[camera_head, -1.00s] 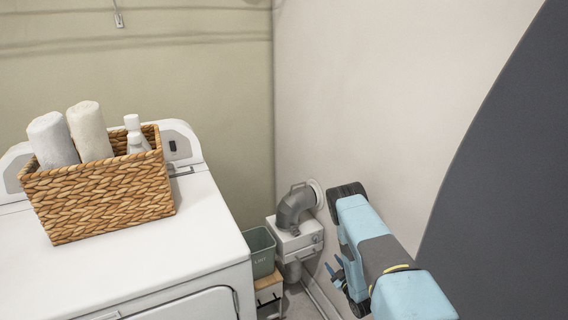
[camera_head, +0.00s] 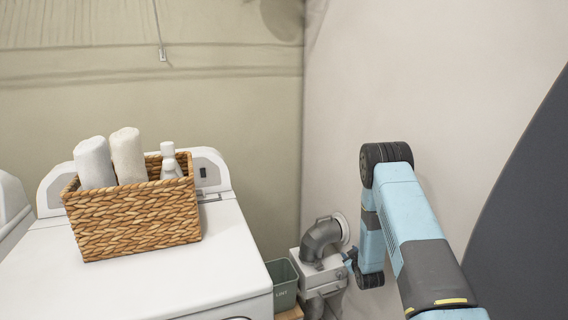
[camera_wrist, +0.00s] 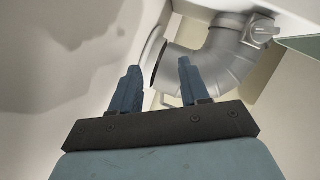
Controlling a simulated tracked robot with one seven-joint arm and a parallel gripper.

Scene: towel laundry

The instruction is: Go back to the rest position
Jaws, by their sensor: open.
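My gripper (camera_wrist: 158,80) shows in the wrist view with its two dark blue fingers apart and nothing between them. Beyond the fingers is a grey duct elbow (camera_wrist: 225,55) that joins the wall; the fingers look apart from it, but I cannot judge the distance. In the head view my light blue arm is raised at the right, beside the pale wall. The gripper is mostly hidden behind the arm there; a small blue part of it (camera_head: 351,258) shows near the duct elbow (camera_head: 322,238).
A white machine (camera_head: 140,285) stands at the left with a wicker basket (camera_head: 135,222) on top, holding rolled white towels (camera_head: 128,155) and a white bottle (camera_head: 168,155). A green-grey bin (camera_head: 284,284) and a white box (camera_head: 318,278) stand between machine and wall. The right wall (camera_head: 400,80) is close to my arm.

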